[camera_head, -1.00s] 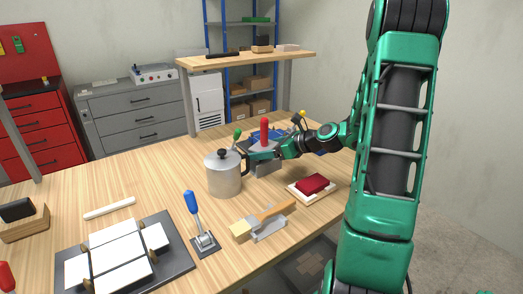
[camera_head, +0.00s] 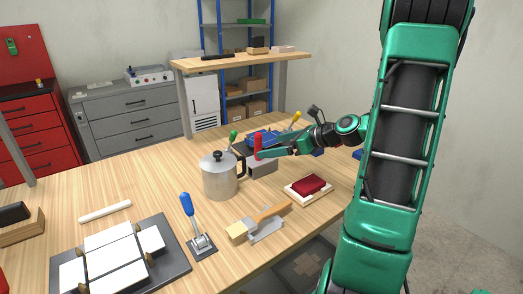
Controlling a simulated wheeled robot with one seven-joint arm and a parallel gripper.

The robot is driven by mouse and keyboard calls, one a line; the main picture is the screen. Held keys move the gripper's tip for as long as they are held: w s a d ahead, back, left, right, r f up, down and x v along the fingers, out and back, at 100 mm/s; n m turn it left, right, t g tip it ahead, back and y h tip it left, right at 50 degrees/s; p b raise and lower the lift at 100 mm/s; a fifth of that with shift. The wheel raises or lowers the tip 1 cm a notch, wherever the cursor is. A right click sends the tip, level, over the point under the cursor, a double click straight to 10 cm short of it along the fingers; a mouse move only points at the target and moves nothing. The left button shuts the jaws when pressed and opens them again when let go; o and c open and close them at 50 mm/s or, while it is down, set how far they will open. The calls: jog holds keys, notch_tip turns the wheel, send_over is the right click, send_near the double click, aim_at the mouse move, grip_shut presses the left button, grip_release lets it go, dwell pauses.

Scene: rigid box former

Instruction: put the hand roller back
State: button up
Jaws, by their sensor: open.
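A red-handled tool (camera_head: 258,143), which I take to be the hand roller, stands upright at a grey block-like holder (camera_head: 264,167) behind the metal pot. Its lower part is hidden, so I cannot tell how deep it sits. My gripper (camera_head: 262,154) reaches in from the right with its fingers low at the red handle. The jaws are open; at this size I cannot tell whether a finger touches the handle.
The lidded metal pot (camera_head: 219,178) stands close left of the gripper. A brush (camera_head: 258,224) on a rest, a red pad (camera_head: 309,185), a blue-handled lever (camera_head: 190,212) and a dark plate with white panels (camera_head: 116,250) are nearer. Blue items lie behind.

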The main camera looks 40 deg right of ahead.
jog(key=v, duration=0.5)
jog(key=s+a+f+n+g, duration=0.1)
jog(key=s+a+n+g, duration=0.1)
jog(key=n, duration=0.2)
jog(key=s+a+f+n+g+h, duration=0.1)
jog(key=s+a+f+n+g, duration=0.1)
jog(key=s+a+n, duration=0.1)
jog(key=s+a+f+n+g+h, duration=0.1)
jog(key=s+a+f+n+g, duration=0.1)
jog(key=n, duration=0.3)
jog(key=shift+s+a, duration=0.25)
jog(key=shift+s, duration=0.3)
jog(key=s+n+g, duration=0.1)
jog(key=s+n, duration=0.1)
jog(key=s+a+n+g+h, duration=0.1)
jog(key=s+n, duration=0.1)
jog(key=s, duration=0.1)
jog(key=s+n+g, duration=0.1)
jog(key=s+n, duration=0.1)
jog(key=shift+s+a+h, duration=0.2)
jog(key=shift+h, duration=0.1)
jog(key=s+r+n+g+h, duration=0.1)
jog(key=s+n+g, duration=0.1)
jog(key=s+n, duration=0.4)
jog(key=s, duration=0.5)
jog(key=shift+s+a+r+n+g, duration=0.15)
jog(key=shift+a+r+n+g, duration=0.1)
jog(key=shift+a+n+g, duration=0.15)
